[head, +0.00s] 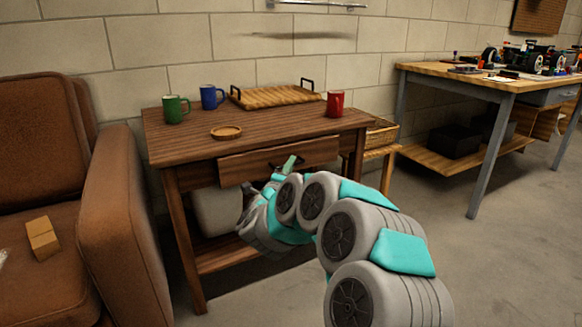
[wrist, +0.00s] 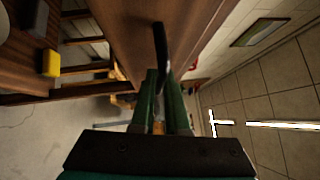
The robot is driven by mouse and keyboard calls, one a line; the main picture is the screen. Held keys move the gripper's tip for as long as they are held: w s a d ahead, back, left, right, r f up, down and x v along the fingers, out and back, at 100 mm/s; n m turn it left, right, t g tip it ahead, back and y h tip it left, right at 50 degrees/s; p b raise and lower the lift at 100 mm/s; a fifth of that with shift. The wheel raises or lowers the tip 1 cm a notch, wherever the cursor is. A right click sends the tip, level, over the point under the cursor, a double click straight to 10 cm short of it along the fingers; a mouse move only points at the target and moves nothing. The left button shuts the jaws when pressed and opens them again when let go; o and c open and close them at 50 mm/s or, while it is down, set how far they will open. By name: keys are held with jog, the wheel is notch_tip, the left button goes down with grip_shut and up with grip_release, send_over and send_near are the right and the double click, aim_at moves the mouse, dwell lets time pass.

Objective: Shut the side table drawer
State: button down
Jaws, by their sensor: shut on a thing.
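The wooden side table (head: 185,145) stands against the wall. Its drawer (head: 245,165) has its front standing a little out from the table's front, so it looks partly open. My gripper (head: 288,166) is at the drawer front, with my arm reaching in from the lower right. In the wrist view, the green fingers of my gripper (wrist: 164,90) are close together around the end of the black drawer handle (wrist: 160,45). The brown wood of the drawer front (wrist: 135,30) lies just beyond. My arm hides part of the space below the drawer.
A green mug (head: 175,109), blue mug (head: 211,97), red mug (head: 335,103), round coaster (head: 226,132) and tray (head: 275,96) stand on the table. A brown armchair (head: 125,220) is close on the left. A workbench (head: 490,85) stands right. Floor at right is clear.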

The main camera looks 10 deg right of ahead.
aim_at(284, 161)
jog(key=shift+w+a, duration=0.25)
jog(key=shift+w, duration=0.35)
jog(key=shift+w+a, duration=0.2)
jog(key=shift+w, duration=0.45)
jog(key=shift+w+a, duration=0.25)
jog(key=shift+w, duration=0.35)
jog(key=c, duration=0.9)
grip_release()
jog(key=v, duration=0.7)
jog(key=shift+s+a+p, duration=0.15)
jog(key=shift+s+p, duration=0.2)
